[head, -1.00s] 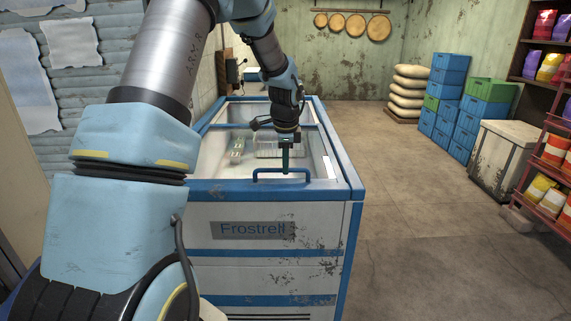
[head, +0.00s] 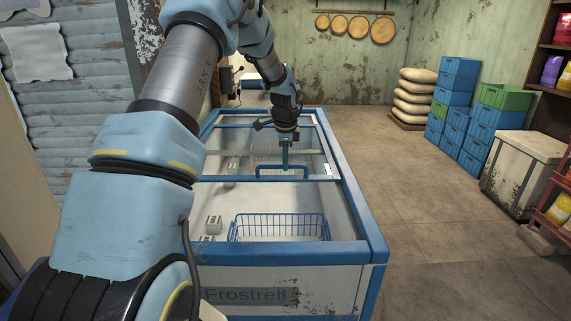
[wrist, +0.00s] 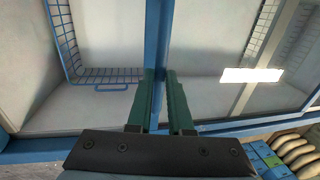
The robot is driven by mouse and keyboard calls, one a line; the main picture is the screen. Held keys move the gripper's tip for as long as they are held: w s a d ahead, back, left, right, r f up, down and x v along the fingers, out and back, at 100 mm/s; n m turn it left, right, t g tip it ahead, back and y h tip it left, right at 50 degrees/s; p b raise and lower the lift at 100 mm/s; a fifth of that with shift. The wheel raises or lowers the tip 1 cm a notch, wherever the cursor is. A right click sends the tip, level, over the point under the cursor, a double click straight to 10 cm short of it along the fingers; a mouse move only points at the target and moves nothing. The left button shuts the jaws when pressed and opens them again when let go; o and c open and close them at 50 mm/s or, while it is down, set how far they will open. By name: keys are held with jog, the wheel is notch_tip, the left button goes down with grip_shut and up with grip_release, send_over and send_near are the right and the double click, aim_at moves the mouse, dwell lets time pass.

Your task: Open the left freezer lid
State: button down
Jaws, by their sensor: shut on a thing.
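The white freezer with blue trim (head: 372,230) stands in front of me, its front end partly open. The glass lid's blue handle (head: 306,166) is near the middle of the freezer's length. My gripper (head: 286,163) points down and is shut on this handle. In the wrist view my gripper (wrist: 158,75) has its two green fingers around a blue bar (wrist: 158,35). The glass with a bright reflection is right of the bar there, and the open bay is left. My arm hides part of the freezer's left side in the head view.
A blue wire basket (head: 278,228) and small cartons (head: 213,224) lie in the open bay. Blue and green crates (head: 490,115), a worn white chest (head: 522,168) and stacked sacks (head: 413,98) stand at the right. The floor right of the freezer is clear.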

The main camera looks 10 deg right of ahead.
jog(key=w, duration=0.3)
jog(key=w+d+p, duration=0.1)
jog(key=w, duration=0.2)
jog(key=shift+w+d, duration=0.15)
jog(key=shift+w, duration=0.2)
jog(key=c, duration=0.8)
grip_release()
jog(key=shift+c, duration=0.2)
notch_tip(320, 180, up, 11)
jog(key=s+b, duration=0.2)
jog(key=b, duration=0.1)
jog(key=shift+a+f, duration=0.2)
jog(key=shift+s+a, duration=0.1)
jog(key=shift+s, duration=0.05)
jog(key=s+a+f+n, duration=0.2)
jog(key=s+a+n, duration=0.4)
jog(key=s+a, duration=0.2)
jog(key=s+a+f+n, duration=0.2)
jog(key=s+a+n, duration=0.4)
jog(key=s, duration=0.7)
jog(key=s+a+f+n, duration=0.2)
jog(key=s+a+n, duration=0.5)
jog(key=s+a, duration=0.2)
jog(key=shift+s+a+f+g, duration=0.1)
jog(key=shift+s+a+g, duration=0.05)
jog(key=shift+s, duration=0.45)
jog(key=shift+s+a+f+g, duration=0.1)
jog(key=shift+s+a+g, duration=0.05)
jog(key=shift+s, duration=0.4)
